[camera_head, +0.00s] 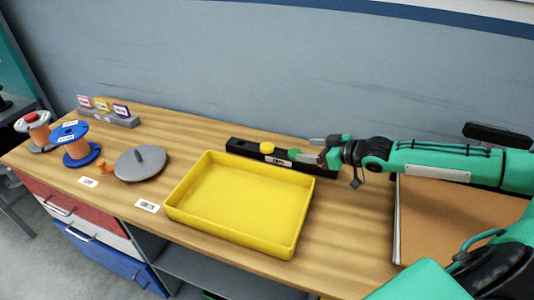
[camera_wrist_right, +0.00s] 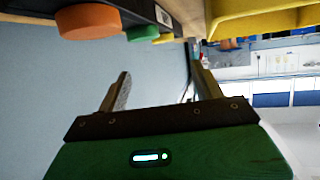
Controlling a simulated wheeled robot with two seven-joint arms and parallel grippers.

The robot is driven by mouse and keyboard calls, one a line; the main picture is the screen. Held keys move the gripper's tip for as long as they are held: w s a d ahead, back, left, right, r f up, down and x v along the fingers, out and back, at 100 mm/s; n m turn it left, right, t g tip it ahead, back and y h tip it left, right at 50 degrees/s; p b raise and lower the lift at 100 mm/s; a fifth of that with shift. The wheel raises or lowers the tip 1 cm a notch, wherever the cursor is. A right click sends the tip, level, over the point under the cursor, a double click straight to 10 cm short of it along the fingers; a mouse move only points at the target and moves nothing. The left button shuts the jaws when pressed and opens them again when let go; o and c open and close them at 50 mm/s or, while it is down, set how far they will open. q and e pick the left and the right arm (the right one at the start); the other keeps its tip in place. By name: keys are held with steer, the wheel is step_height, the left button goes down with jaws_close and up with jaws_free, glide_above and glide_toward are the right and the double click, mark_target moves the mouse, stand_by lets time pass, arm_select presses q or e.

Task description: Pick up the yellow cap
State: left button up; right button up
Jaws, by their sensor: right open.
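The yellow cap (camera_head: 267,147) is a small round cap on top of the black rack (camera_head: 240,147) at the back of the table. My right gripper (camera_head: 303,149) is open, its fingers pointing left toward the cap from the right, with a gap between. In the right wrist view, a sliver of the yellow cap (camera_wrist_right: 162,39) shows behind a green cap (camera_wrist_right: 142,33) and an orange cap (camera_wrist_right: 88,20). The open right gripper (camera_wrist_right: 160,62) has nothing between its fingers there. My left gripper is not in view.
A yellow tray (camera_head: 180,208) stands in front of the rack. To its left are a grey disc with a peg (camera_head: 142,163), spools (camera_head: 76,145) and a small card holder (camera_head: 108,117). A brown board (camera_head: 440,225) lies at right. A wall rises behind the table.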

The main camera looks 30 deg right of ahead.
glide_toward(269, 147)
steer(key=shift+w+a+f+p, duration=0.15)
steer(key=shift+w+f, duration=0.2)
steer(key=shift+w, duration=0.2)
steer(key=shift+w+a+f+p, duration=0.1)
steer(key=shift+w+f+p, duration=0.05)
steer(key=shift+w+f, duration=0.3)
steer(key=shift+w+a, duration=0.35)
steer(key=shift+w, duration=0.2)
steer(key=x, duration=0.4)
steer(key=shift+a+r, duration=0.15)
steer(key=shift+a, duration=0.05)
steer(key=shift+w, duration=0.1)
steer(key=shift+c, duration=0.2)
steer(key=c, duration=0.8)
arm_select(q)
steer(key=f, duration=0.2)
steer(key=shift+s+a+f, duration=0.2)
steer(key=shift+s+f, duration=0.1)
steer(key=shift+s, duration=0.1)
arm_select(e)
steer(key=shift+c, duration=1.1)
